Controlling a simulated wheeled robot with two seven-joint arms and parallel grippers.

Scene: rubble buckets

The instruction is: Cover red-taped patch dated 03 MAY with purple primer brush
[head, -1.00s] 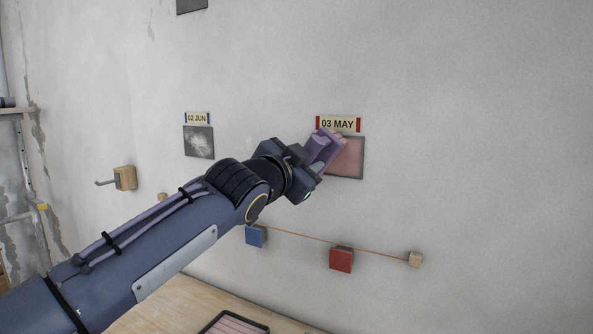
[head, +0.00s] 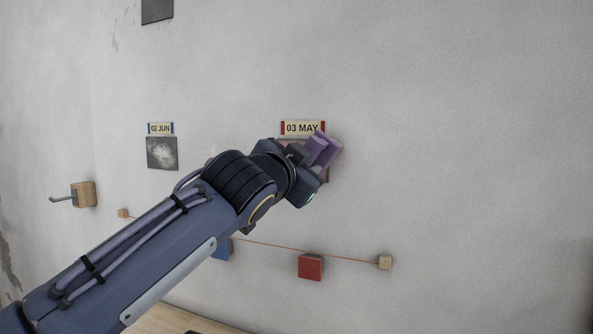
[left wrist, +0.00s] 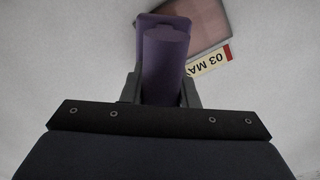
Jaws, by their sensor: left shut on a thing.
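My left gripper (head: 308,166) is shut on the purple primer brush (head: 324,149), which also shows in the left wrist view (left wrist: 164,50). The brush is tilted, with its head over the right part of the red-taped patch. I cannot tell whether it touches the wall. The 03 MAY label (head: 302,128) has red ends and sits just above the patch. The patch is mostly hidden by my gripper and brush in the head view; in the left wrist view the pinkish patch (left wrist: 207,22) shows beyond the brush. My right gripper is not in view.
The 02 JUN label (head: 160,128) with blue ends sits above a grey, whitish-smeared patch (head: 162,153). Below, a string runs to a wooden block (head: 385,262), past a red block (head: 310,267) and a partly hidden blue block (head: 221,249). A wooden hook block (head: 84,194) is at left.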

